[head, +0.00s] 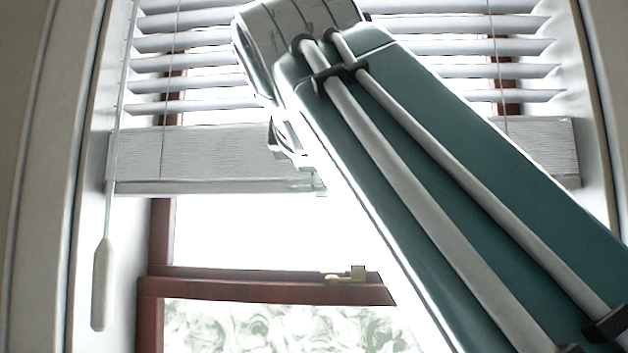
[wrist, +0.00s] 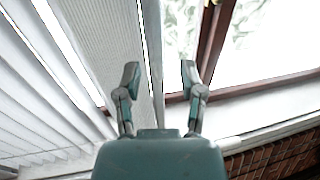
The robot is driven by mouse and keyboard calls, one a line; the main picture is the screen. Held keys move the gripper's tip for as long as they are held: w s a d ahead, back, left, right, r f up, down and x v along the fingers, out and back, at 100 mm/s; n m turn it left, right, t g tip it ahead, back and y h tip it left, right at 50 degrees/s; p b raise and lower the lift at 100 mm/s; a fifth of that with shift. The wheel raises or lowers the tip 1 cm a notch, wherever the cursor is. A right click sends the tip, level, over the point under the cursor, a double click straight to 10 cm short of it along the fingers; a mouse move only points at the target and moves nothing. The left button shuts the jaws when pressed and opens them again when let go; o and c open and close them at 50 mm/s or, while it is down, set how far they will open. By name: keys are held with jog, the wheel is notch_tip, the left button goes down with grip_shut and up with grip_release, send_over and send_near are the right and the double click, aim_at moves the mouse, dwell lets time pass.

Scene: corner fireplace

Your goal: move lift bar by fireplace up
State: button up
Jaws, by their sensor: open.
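The lift bar is the pale, wood-textured bottom bar of a white window blind. In the head view the lift bar (head: 215,153) hangs level across the upper part of the window, with a thin rail along its lower edge. My arm covers its middle and much of its right part. In the wrist view the lift bar (wrist: 103,38) runs up and down the picture left of centre. My gripper (wrist: 160,76) is open, one finger on each side of the bar's thin lower edge. I cannot tell whether either finger touches it.
Raised slats (head: 200,60) hang above the bar, and a tilt wand (head: 103,280) hangs at the left. Below are a red-brown window frame (head: 250,288) with a brass latch (head: 347,275). The wrist view shows brickwork (wrist: 280,158) at lower right.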

jog(key=shift+v, duration=1.45)
jog(key=shift+f, duration=0.15)
